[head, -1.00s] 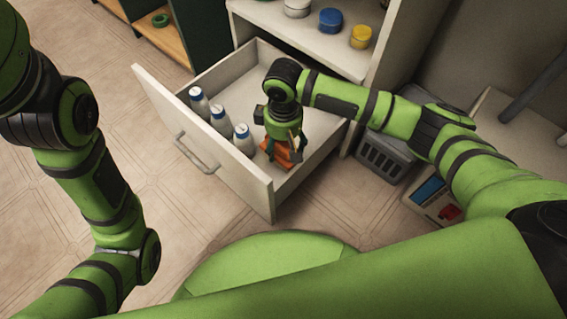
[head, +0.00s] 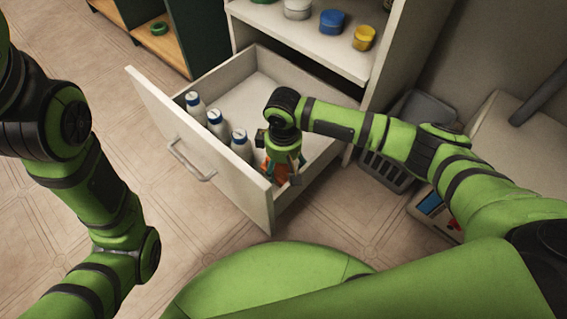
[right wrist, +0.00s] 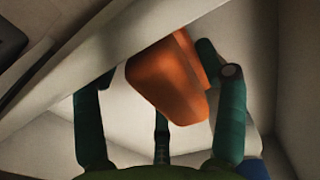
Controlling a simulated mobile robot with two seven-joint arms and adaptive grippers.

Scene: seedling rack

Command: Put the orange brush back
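The orange brush (head: 281,173) is low inside the open white drawer (head: 240,195), in the corner by its front panel. It is partly hidden by my right gripper (head: 278,172), which reaches down into the drawer over it. In the right wrist view the brush (right wrist: 168,85) is a tilted orange block between the spread green fingers of the gripper (right wrist: 160,115). It lies close to the finger on the right, and a gap shows to the finger on the left. I cannot tell whether it touches the drawer floor. My left gripper is outside the picture.
Several white bottles with blue caps (head: 216,124) stand along the drawer's front panel, left of my right gripper. The drawer floor behind (head: 240,88) is clear. A shelf with jars (head: 332,20) is above the drawer. A grey crate (head: 385,172) stands to the right.

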